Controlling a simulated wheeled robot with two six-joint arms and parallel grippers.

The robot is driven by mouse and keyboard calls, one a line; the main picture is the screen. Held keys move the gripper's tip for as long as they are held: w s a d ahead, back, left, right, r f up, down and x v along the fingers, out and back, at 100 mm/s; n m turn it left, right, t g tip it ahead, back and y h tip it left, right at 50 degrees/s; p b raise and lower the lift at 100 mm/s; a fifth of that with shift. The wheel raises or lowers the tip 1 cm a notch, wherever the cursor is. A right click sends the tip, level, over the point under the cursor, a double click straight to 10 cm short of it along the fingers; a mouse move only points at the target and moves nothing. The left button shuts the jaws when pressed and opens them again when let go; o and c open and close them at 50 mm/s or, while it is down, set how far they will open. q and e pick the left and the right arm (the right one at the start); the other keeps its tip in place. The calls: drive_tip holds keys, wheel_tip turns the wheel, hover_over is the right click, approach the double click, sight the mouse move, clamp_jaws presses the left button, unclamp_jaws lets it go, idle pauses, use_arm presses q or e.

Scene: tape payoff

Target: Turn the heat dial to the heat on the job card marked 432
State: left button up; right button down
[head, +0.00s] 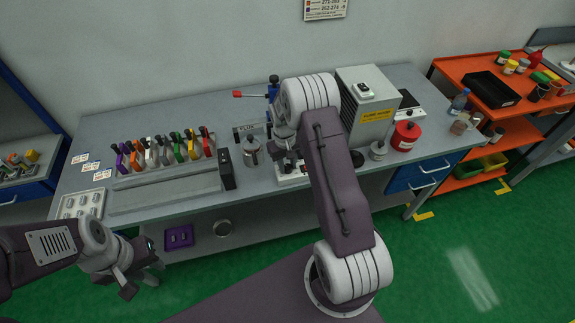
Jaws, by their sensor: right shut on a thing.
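My right arm reaches over the bench, and its gripper (289,160) points down at a small white control unit (285,180). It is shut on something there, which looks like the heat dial. The dial itself and its markings are hidden behind the gripper and arm. Several small white job cards (90,167) lie at the bench's left end; their print is too small to read, so I cannot tell which is 432. My left gripper (142,285) is open and empty, low in front of the bench's left front edge.
The grey bench (130,122) carries a rack of colored-handled tools (165,150), a metal pot (250,152), a grey box with a yellow label (370,100) and a red canister (405,135). A tray (82,205) is at the left front. An orange shelf cart (455,68) stands right.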

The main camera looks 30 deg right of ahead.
drive_tip(key=m, duration=0.4)
drive_tip(key=shift+w+m, duration=0.1)
drive_tip(key=shift+m, duration=0.2)
drive_tip(key=m, duration=0.4)
drive_tip(key=shift+m, duration=0.3)
drive_tip(key=m, duration=0.4)
drive_tip(key=shift+w+m+g, duration=0.1)
drive_tip(key=shift+m+g, duration=0.2)
drive_tip(key=shift+d+m+y, duration=0.1)
drive_tip(key=shift+m+y, duration=0.2)
drive_tip(key=shift+m, duration=1.7)
drive_tip(key=c, duration=1.1)
unclamp_jaws()
